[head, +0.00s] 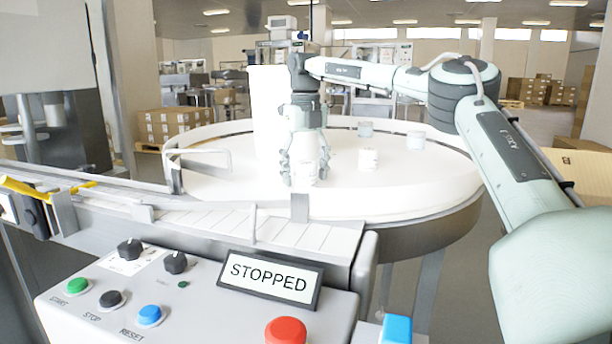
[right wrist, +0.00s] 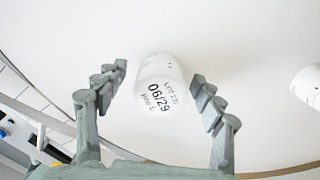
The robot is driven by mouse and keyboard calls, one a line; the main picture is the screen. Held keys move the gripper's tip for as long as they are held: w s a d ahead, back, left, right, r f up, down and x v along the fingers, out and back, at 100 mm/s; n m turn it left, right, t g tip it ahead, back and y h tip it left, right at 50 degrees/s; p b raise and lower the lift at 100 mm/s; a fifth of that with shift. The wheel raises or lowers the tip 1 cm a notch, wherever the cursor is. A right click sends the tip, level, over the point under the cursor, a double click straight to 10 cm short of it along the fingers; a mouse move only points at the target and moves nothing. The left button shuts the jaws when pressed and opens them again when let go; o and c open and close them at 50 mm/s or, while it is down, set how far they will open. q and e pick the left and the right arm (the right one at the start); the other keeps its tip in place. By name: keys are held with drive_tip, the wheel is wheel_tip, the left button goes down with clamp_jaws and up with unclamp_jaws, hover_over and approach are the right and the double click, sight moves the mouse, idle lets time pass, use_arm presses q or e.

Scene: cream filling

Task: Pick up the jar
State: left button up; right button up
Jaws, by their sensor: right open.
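A white jar (right wrist: 160,82) with a printed label reading "06/29" stands on the white round table (head: 225,190). In the head view the same jar (head: 305,173) shows between my right fingers, partly hidden by them. My right gripper (head: 305,172) points down over the table and is open. In the right wrist view its fingers (right wrist: 161,88) stand on either side of the jar, with a visible gap on both sides. My left gripper is not in view.
A white column (head: 268,115) rises behind the gripper. A conveyor (head: 290,233) and a control panel with a "STOPPED" display (head: 268,279) lie in front.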

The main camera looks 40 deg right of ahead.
drive_tip(key=shift+c, duration=0.2)
drive_tip(key=c, duration=1.2)
drive_tip(key=shift+c, duration=0.3)
drive_tip(key=shift+r, duration=0.15)
